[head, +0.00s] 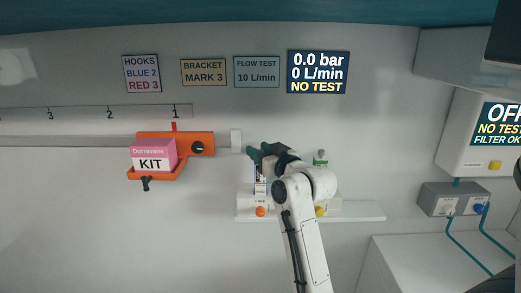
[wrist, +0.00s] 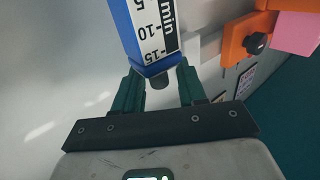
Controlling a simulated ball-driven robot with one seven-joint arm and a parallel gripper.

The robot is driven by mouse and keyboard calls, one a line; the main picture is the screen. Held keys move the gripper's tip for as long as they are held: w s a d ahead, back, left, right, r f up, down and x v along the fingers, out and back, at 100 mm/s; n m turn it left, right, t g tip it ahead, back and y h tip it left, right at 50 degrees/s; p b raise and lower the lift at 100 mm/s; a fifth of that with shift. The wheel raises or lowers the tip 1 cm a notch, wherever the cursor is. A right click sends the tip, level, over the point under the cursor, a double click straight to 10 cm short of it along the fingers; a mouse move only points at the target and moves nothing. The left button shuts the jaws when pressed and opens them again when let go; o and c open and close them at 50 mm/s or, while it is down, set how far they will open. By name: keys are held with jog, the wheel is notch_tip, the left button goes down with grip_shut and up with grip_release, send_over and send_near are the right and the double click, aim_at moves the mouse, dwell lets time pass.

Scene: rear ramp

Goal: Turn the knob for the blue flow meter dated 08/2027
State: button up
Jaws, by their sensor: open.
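A blue flow meter (wrist: 128,36) with a white scale marked 5, 10 and 15 fills the top middle of the wrist view. A dark round part (wrist: 159,82), which looks like a knob, sits at its near end. My gripper (wrist: 157,80) is open, with its green fingers on either side of this dark part; I cannot tell whether they touch it. In the head view my gripper (head: 258,152) is in front of the wall unit and my arm hides much of it. A small label (head: 260,188) shows below my gripper. No date is readable.
A white shelf (head: 360,211) carries an orange knob (head: 260,211) and a yellow knob (head: 320,211). Left of my gripper, an orange bracket (head: 204,137) holds a pink KIT box (head: 152,153). A grey box (head: 440,190) with hoses is at right. A wall display (head: 318,72) reads 0 L/min, NO TEST.

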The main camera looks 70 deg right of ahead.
grip_shut()
dwell(0.4)
jog(key=shift+d+n+t+y+b, duration=0.1)
jog(key=shift+n+t+y+b, duration=0.2)
jog(key=shift+n+t+y, duration=0.15)
jog(key=n+t+y+b, duration=0.1)
jog(key=y, duration=0.1)
jog(key=n+y+b, duration=0.2)
jog(key=y, duration=0.1)
jog(key=shift+f+t, duration=0.15)
jog(key=shift+t, duration=0.2)
jog(key=shift+n+y+b, duration=1.1)
jog(key=shift+n+y, duration=0.15)
jog(key=shift+y, duration=0.9)
grip_release()
